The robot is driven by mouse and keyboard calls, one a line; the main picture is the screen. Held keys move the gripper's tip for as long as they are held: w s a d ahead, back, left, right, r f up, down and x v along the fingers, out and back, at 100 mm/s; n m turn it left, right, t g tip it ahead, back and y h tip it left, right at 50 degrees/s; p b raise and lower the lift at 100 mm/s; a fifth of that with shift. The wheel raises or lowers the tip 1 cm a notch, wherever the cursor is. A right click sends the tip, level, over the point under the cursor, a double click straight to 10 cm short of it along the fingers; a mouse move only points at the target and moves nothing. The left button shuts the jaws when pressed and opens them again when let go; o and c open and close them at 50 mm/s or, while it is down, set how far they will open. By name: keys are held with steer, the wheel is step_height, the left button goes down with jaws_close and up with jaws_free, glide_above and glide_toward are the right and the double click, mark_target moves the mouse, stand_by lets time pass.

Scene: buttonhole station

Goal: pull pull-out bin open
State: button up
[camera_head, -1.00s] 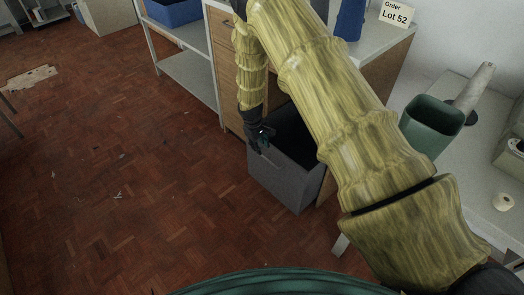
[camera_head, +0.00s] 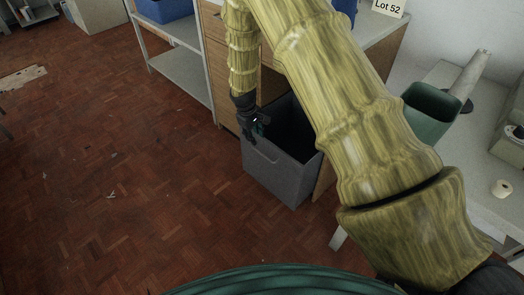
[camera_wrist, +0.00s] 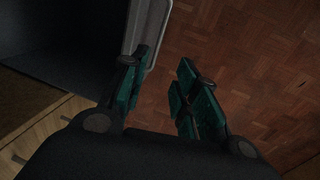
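The grey pull-out bin (camera_head: 277,176) stands out from the wooden cabinet, its dark inside partly visible behind my arm. A handle slot shows in its front wall. My gripper (camera_head: 257,130) is at the upper left corner of the bin, by the front rim. In the wrist view, my gripper (camera_wrist: 163,65) has its two green-padded fingers apart, with bare floor between them. The bin's pale rim (camera_wrist: 155,32) runs beside and behind the left finger. I cannot tell whether that finger touches it.
A metal shelf (camera_head: 180,75) with a blue bin (camera_head: 166,10) stands left of the cabinet (camera_head: 212,35). A green container (camera_head: 430,108) stands on the table at right. The parquet floor (camera_head: 130,190) in front of and left of the bin is largely clear.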

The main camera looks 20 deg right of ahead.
steer(key=s+d+f+b, duration=0.1)
steer(key=f+b, duration=0.2)
steer(key=f, duration=0.1)
steer(key=s+d+f+b, duration=0.1)
steer(key=f+b, duration=0.2)
steer(key=b, duration=0.1)
steer(key=s+d+f+b, duration=0.1)
steer(key=d+f+b, duration=0.1)
steer(key=f+b, duration=0.1)
steer(key=shift+s+d+f, duration=0.1)
steer(key=shift+f, duration=0.75)
jaws_close()
